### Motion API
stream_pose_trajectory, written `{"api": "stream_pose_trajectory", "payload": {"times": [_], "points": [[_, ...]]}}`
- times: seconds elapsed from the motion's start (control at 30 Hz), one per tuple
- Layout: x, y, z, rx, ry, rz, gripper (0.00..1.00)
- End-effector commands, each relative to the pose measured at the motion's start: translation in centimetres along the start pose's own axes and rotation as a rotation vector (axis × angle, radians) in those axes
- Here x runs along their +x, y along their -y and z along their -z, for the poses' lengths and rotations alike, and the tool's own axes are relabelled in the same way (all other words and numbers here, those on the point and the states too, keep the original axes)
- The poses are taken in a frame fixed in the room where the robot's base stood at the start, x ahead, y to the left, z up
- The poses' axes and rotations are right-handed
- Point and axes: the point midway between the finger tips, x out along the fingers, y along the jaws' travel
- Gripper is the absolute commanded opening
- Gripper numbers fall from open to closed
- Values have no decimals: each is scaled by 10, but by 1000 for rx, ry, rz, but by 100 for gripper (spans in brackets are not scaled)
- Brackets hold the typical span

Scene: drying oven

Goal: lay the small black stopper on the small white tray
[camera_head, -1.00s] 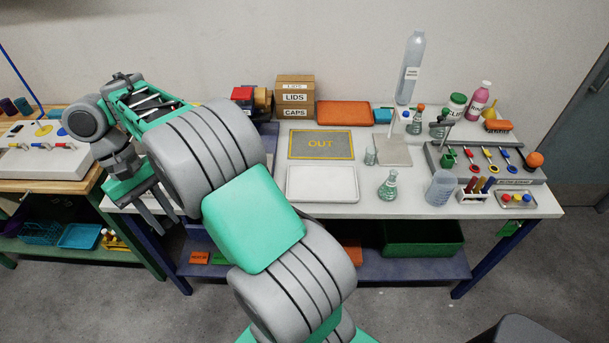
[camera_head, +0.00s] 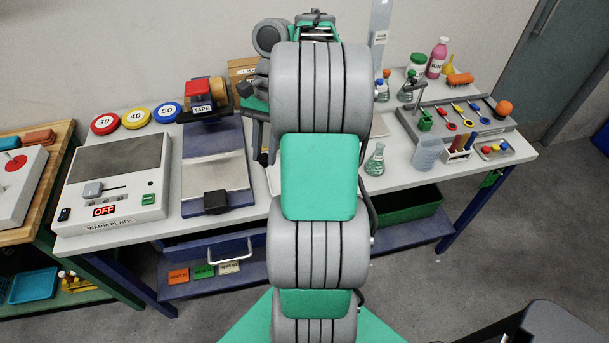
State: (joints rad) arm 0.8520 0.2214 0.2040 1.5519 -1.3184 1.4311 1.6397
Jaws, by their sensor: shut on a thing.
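My gripper (camera_head: 262,132) is partly hidden behind my own arm, over the table left of the middle. Its green hand and part of a dark finger show at the arm's left edge. I cannot tell the gripper's height above the table.
Right of my arm are a green-liquid flask (camera_head: 375,162), a beaker (camera_head: 427,153) and a tube rack (camera_head: 458,152).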

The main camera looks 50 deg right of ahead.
Motion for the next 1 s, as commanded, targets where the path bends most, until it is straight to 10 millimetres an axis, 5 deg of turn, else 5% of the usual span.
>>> {"api": "stream_pose_trajectory", "payload": {"times": [0.2, 0.4, 0.53, 0.8, 1.0], "points": [[-2, -93, 44, 589, -5, 246, 0], [-4, -135, 55, 871, -6, 363, 0], [3, -122, 64, 893, -4, 371, 0], [26, -49, 98, 887, -4, 368, 0], [59, -19, 123, 891, -5, 370, 0]]}}
